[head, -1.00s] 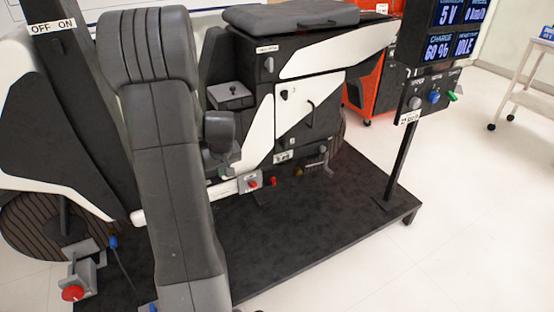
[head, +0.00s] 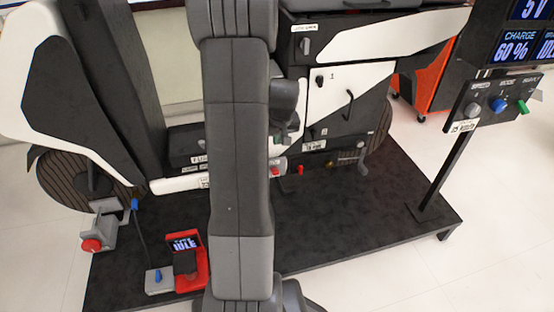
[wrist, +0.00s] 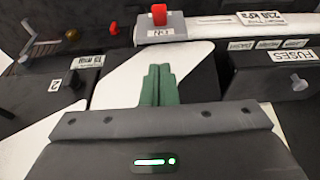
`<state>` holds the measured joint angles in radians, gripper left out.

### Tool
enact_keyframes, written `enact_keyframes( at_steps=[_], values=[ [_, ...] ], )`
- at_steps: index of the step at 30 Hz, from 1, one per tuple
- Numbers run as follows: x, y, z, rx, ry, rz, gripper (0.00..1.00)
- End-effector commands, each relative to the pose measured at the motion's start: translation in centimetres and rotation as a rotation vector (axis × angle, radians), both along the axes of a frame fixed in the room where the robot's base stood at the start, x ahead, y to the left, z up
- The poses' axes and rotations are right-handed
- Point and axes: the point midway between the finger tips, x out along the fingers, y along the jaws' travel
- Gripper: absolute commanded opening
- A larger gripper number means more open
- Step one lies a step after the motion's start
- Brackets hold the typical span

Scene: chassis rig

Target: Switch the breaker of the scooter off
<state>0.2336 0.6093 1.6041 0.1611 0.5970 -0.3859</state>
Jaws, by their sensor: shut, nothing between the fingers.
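No label reading "breaker" is legible. A red lever (wrist: 159,14) stands on a grey box (wrist: 160,30) marked ON, upside down in the wrist view. In the head view the red lever (head: 277,171) is small beside my arm, low on the scooter's side (head: 345,95). My gripper's green fingers (wrist: 158,85) are shut and empty, pointing toward the grey box; they look apart from it. In the head view my gripper (head: 282,138) is small and partly hidden, above and near the red lever.
A FUSES box (wrist: 290,78) with a knob and a small red part (wrist: 113,29) flank the lever. A console (head: 485,100) on a post stands right. A red device (head: 197,267) with an IDLE screen lies on the dark platform (head: 350,235).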

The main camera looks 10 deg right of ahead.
Motion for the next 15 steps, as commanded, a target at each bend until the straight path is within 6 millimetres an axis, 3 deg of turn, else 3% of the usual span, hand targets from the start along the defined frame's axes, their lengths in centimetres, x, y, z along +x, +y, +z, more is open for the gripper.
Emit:
enact_keyframes(
  at_steps=[5, 15],
  values=[
    [0.6, 0.1, -2.2, 0.001, 0.004, 0.000, 0.00],
    [3.1, 0.1, -9.1, 0.001, 0.003, 0.000, 0.00]
  ],
)
